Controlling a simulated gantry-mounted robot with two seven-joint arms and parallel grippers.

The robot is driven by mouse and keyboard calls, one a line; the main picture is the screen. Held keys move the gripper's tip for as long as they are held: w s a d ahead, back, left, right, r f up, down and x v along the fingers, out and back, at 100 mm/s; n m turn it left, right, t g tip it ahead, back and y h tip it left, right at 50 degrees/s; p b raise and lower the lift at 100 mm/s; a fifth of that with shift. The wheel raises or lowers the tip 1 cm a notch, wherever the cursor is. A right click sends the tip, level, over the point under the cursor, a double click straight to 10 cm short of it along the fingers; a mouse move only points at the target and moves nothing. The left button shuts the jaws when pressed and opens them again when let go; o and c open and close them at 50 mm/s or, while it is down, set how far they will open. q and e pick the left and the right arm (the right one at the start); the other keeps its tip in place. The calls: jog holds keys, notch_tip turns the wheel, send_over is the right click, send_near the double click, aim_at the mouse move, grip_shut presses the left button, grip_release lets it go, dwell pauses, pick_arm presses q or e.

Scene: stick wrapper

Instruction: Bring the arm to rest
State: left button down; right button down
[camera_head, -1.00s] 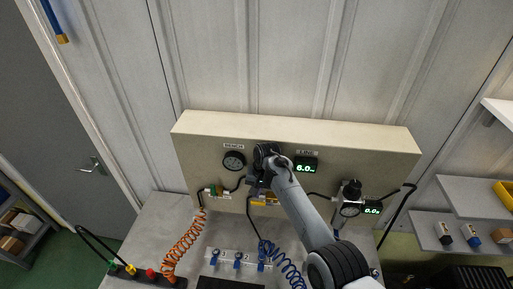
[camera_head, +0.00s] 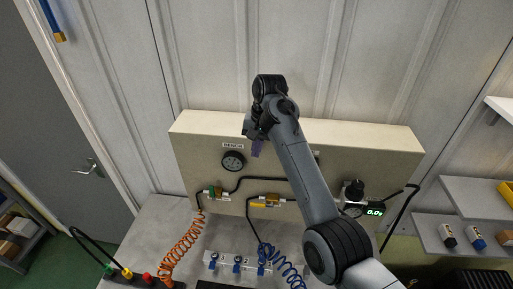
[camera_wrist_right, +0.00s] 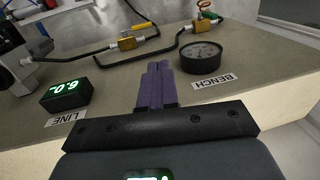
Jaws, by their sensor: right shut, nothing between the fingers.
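My right arm reaches up from the lower right in the head view. Its gripper (camera_head: 257,148) hangs in front of the upper part of the beige panel (camera_head: 380,140), to the right of the round BENCH gauge (camera_head: 233,161). In the right wrist view the two purple fingers (camera_wrist_right: 156,84) lie together, shut with nothing between them. The BENCH gauge (camera_wrist_right: 201,57) is right of the fingers there, and the LINE display (camera_wrist_right: 66,95), reading 6.0, is on the left. The arm hides the LINE display in the head view. My left gripper is not in view.
A brass valve with a yellow lever (camera_head: 266,201) and another valve (camera_head: 212,192) sit on black pipes below the gripper. A regulator (camera_head: 353,192) with a 0.0 display (camera_head: 375,211) is at right. Coiled orange (camera_head: 183,246) and blue (camera_head: 287,273) hoses occupy the bench.

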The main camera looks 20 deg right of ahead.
jog(key=s+d+f+g, duration=0.15)
jog(key=s+f, duration=0.35)
jog(key=f, duration=0.6)
jog(key=s+d+f+g, duration=0.1)
jog(key=s+f+g, duration=0.25)
jog(key=f, duration=0.75)
jog(key=s+d+f+g+h+p, duration=0.1)
jog(key=s+d+f, duration=0.1)
jog(key=s+f, duration=0.8)
jog(key=s+d+f+p, duration=0.1)
jog(key=s+d+f, duration=0.2)
jog(key=s+f, duration=0.7)
jog(key=s+r+n+t+h+p, duration=0.2)
jog(key=s, duration=1.8)
jog(key=w+a+r+n+t, duration=0.1)
jog(key=w+r+n+t, duration=0.1)
jog(key=r, duration=0.6)
jog(key=w+a+r+n+t+y, duration=0.1)
jog(key=w+r+n+t, duration=0.2)
jog(key=r, duration=0.6)
jog(key=shift+w+a+t, duration=0.25)
jog(key=shift+a+t, duration=0.15)
jog(key=shift+t, duration=0.5)
